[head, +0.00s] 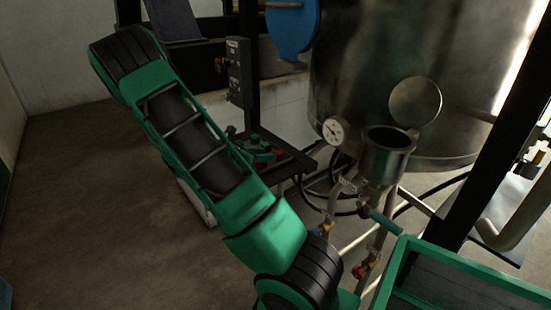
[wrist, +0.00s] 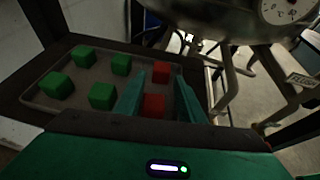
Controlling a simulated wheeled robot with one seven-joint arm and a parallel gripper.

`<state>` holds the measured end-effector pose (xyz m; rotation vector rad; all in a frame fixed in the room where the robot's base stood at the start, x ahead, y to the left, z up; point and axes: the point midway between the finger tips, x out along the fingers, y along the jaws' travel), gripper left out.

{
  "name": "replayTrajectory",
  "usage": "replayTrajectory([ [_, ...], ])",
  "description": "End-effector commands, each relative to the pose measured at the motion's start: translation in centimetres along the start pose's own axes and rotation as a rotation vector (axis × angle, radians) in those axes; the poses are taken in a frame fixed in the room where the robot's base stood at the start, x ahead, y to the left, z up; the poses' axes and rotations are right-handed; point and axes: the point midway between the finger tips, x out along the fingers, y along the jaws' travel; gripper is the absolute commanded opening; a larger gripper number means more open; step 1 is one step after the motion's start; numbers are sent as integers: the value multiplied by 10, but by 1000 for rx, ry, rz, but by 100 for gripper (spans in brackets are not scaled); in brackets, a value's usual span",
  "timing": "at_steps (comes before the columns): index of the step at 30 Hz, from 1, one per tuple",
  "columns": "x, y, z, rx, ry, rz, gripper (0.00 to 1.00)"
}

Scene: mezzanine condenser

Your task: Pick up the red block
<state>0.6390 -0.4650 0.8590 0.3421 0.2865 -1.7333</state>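Two red blocks sit at the right end of a shallow dark tray in the wrist view: a nearer red block (wrist: 154,105) and a farther red block (wrist: 161,69). My gripper (wrist: 160,77) is open, its two teal fingers reaching over the tray. In the picture the nearer red block appears between the fingers, and the farther one appears near their tips. No grip on either block shows; the height of the fingers above them is hard to judge. In the head view my green arm hides much of the area around the small dark stand (head: 292,163).
Several green blocks (wrist: 102,96) lie in the tray, left of the fingers. A large metal tank (head: 350,85) with a gauge (head: 333,131), pipes and valves stands right of the stand. A green-rimmed bin (head: 399,262) is at the lower right. Open floor lies left.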

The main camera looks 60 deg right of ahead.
Motion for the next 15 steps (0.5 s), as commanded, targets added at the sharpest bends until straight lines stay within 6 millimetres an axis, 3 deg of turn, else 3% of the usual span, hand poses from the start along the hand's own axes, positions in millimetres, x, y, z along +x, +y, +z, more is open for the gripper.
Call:
replayTrajectory([
  [5,10,0,0,0,1,0,36],
  [15,53,-2,-1,2,1,-2,36],
])
